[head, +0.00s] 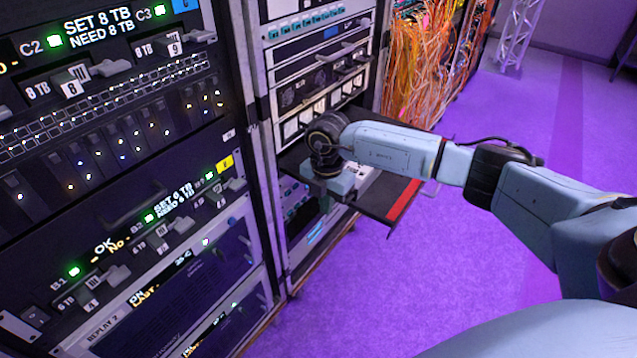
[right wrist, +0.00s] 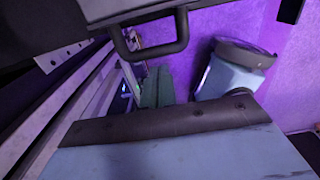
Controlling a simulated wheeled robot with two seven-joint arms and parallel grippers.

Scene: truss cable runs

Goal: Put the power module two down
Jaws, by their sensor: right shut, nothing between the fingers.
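My right gripper (head: 328,186) is at the front of the middle rack, over the inner end of a dark pulled-out shelf (head: 378,212) with a red strip. The wrist hides much of it; it is shut and holds nothing. A small pale part (head: 358,172) shows beside the wrist on the shelf; I cannot tell whether it is the power module two. No module can be made out for certain in either view. The right wrist view shows a dark U-shaped handle (right wrist: 160,48) close to the camera. My left gripper is not in view.
The left rack (head: 120,150) holds drive bays with lit labels. The middle rack (head: 262,120) has panels above and below the shelf. Orange cables (head: 425,55) hang at the back. The purple floor (head: 400,290) is open to the right, under my right arm.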

